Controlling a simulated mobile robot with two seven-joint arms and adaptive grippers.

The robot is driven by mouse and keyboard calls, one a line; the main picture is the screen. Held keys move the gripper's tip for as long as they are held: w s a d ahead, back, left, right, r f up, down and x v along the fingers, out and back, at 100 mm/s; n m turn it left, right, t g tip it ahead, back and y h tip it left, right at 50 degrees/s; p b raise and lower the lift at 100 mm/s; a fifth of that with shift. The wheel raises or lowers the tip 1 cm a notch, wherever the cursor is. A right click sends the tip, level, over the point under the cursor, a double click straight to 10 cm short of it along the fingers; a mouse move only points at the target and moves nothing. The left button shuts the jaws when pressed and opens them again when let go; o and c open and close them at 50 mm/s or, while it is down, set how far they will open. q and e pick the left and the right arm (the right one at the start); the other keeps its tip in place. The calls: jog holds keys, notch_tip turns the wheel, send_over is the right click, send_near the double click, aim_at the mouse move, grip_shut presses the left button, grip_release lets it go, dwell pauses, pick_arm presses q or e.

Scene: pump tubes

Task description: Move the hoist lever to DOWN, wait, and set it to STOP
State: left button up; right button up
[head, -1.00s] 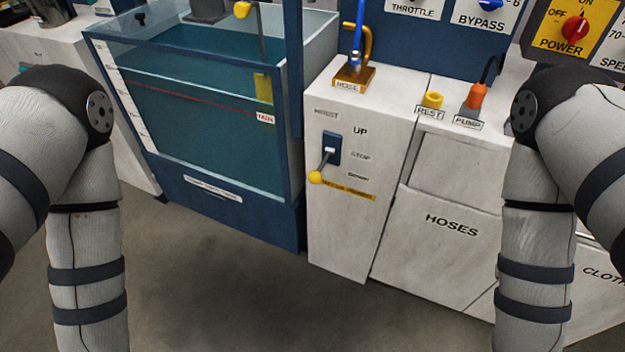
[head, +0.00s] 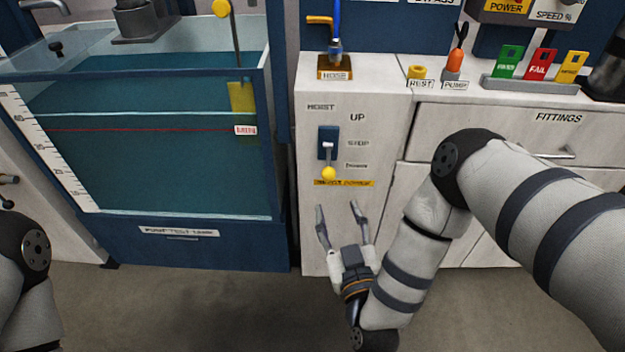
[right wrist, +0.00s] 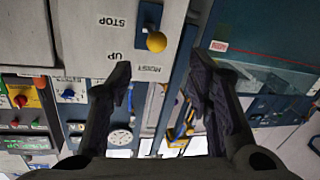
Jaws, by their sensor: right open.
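The hoist lever has a yellow ball knob (head: 328,173) on a short stem. The stem comes out of a blue plate (head: 326,137) on the white cabinet front, beside the UP, STOP and DOWN labels. The knob appears low, near the DOWN label, but the stem points toward me, so I cannot tell its exact setting. My right gripper (head: 338,208) is open and empty, just below the knob in the picture and apart from it. In the right wrist view, upside down, the knob (right wrist: 156,42) shows beyond the open fingers (right wrist: 160,78). My left gripper is out of view.
A water-filled test tank (head: 180,238) stands left of the cabinet, with a yellow piece (head: 242,97) hanging in it. A hose fitting (head: 335,68) stands on the cabinet top. A drawer handle (head: 555,154) sticks out at right. The floor in front is clear.

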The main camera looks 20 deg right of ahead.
aim_at(330, 179)
jog(key=w+b, duration=0.3)
jog(key=w+d+b, duration=0.1)
jog(key=w, duration=0.1)
jog(key=shift+w, duration=0.15)
jog(key=w, duration=0.7)
jog(key=shift+d+r+b, duration=0.15)
jog(key=shift+d+b, duration=0.05)
jog(key=shift+b, duration=0.2)
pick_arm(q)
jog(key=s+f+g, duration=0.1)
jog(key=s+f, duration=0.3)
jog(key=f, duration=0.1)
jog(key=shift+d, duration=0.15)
pick_arm(e)
jog(key=shift+c, duration=0.2)
grip_shut()
